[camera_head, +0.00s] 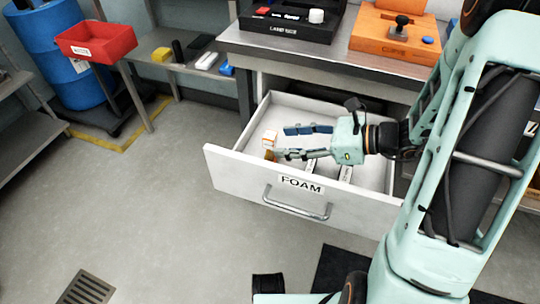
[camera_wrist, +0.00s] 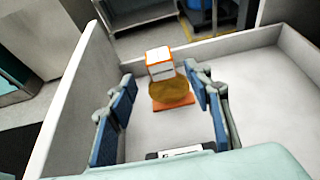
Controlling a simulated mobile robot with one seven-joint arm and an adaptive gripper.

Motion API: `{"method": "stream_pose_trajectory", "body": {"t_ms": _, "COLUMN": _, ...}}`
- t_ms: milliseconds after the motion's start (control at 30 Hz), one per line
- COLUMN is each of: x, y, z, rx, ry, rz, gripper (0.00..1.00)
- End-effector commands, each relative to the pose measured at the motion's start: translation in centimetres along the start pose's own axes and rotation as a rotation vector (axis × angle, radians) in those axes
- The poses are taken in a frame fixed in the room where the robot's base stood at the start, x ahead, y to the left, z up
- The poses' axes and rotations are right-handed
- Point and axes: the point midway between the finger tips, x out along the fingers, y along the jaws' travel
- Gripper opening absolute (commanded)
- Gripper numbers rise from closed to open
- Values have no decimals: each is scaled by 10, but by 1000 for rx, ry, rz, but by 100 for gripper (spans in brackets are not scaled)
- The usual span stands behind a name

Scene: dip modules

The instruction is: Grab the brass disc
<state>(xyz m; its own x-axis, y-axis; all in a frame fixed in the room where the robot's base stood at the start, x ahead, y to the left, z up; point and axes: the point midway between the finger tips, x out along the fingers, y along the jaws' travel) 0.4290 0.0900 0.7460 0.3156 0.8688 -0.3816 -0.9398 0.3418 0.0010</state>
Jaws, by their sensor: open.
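The brass disc (camera_wrist: 165,90) shows in the wrist view inside the open white drawer (camera_head: 315,204), at the drawer's left part. It appears to stand on or in front of a flat orange piece (camera_wrist: 173,104), with an orange-and-white box (camera_wrist: 159,62) right behind it. In the head view the disc (camera_head: 268,155) is small and partly hidden near the fingertips. My gripper (camera_head: 284,143) is open, low in the drawer and pointing left. In the wrist view my gripper (camera_wrist: 161,83) has its blue-padded fingers apart, with the disc between and just beyond the tips. Whether they touch is not clear.
The drawer's walls surround my gripper; its front carries a FOAM label (camera_head: 301,185) and a handle (camera_head: 297,206). Labelled pale items (camera_head: 345,173) lie in the drawer under my gripper. A workbench (camera_head: 320,57) with black and orange cases stands behind. Floor on the left is clear.

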Motion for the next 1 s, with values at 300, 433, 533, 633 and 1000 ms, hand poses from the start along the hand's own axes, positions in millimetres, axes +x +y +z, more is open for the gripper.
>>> {"method": "stream_pose_trajectory", "body": {"t_ms": 300, "x": 43, "y": -2, "z": -1, "rx": -2, "ry": 1, "rz": 3, "gripper": 46}}
{"method": "stream_pose_trajectory", "body": {"t_ms": 433, "x": 52, "y": -3, "z": 0, "rx": -2, "ry": 1, "rz": 2, "gripper": 46}}
{"method": "stream_pose_trajectory", "body": {"t_ms": 533, "x": 52, "y": -3, "z": 1, "rx": -1, "ry": 1, "rz": 1, "gripper": 46}}
{"method": "stream_pose_trajectory", "body": {"t_ms": 633, "x": 52, "y": -3, "z": 1, "rx": -1, "ry": 1, "rz": 0, "gripper": 46}}
{"method": "stream_pose_trajectory", "body": {"t_ms": 1000, "x": 52, "y": -3, "z": 1, "rx": -1, "ry": 1, "rz": 0, "gripper": 9}}
